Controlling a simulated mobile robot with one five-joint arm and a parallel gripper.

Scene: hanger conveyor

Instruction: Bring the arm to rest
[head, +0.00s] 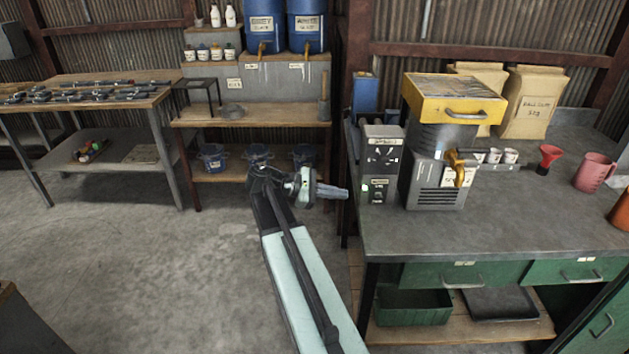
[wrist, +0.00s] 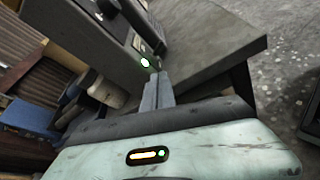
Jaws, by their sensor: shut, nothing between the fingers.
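My gripper (head: 345,192) is at the end of my extended arm, in the middle of the head view. Its grey fingers are together and point right, toward the grey control box (head: 382,155) at the left edge of the workbench. In the head view the fingertips appear close to the box's lower left side; I cannot tell whether they touch. In the wrist view the shut fingers (wrist: 158,92) show nothing held between them.
The workbench (head: 480,225) on the right holds a yellow-topped machine (head: 455,98), a red funnel (head: 548,156), a pink jug (head: 594,172) and sacks (head: 528,102). Shelves with blue drums (head: 306,32) stand behind. A tool table (head: 85,100) is at left.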

